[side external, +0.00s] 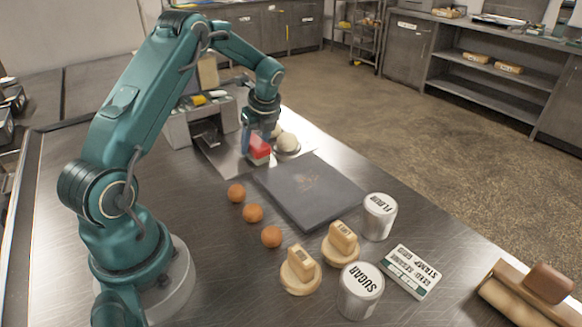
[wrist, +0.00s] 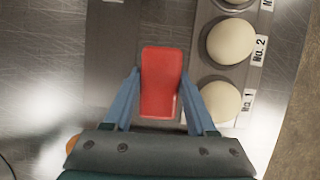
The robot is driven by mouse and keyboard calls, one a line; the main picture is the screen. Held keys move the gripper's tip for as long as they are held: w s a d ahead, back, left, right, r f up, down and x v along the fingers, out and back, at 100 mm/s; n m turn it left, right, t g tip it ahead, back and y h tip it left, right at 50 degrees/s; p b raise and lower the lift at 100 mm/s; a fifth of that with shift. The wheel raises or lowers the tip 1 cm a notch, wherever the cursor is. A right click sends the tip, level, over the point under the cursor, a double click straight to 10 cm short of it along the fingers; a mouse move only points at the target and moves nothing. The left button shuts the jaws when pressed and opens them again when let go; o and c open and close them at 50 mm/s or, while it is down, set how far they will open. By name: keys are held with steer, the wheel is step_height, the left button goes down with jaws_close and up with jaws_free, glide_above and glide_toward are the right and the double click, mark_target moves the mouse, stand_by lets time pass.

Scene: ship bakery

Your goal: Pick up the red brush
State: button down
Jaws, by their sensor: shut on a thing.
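The red brush (side external: 259,148) is a small red block with a paler lower edge, at the far end of the table beside the pale dough balls. In the wrist view the red brush (wrist: 161,95) lies between my two blue fingers, seen from above. My gripper (side external: 257,138) points down over it, and its fingers (wrist: 160,76) are shut on the brush's long sides. I cannot tell whether the brush touches the surface below.
Pale dough balls (wrist: 231,41) sit in a numbered holder just right of the brush. A dark mat (side external: 308,190), several orange-brown balls (side external: 253,213), wooden stamps (side external: 300,271), a flour tin (side external: 379,216) and a sugar tin (side external: 360,289) stand nearer. A grey machine (side external: 201,122) stands behind left.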

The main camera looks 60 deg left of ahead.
mark_target(252, 138)
steer(key=shift+r, duration=0.15)
step_height(252, 138, up, 4)
steer(key=shift+f, duration=0.15)
steer(key=s+a+r, duration=0.5)
steer(key=s+r, duration=0.2)
steer(key=s, duration=0.3)
steer(key=shift+s, duration=0.3)
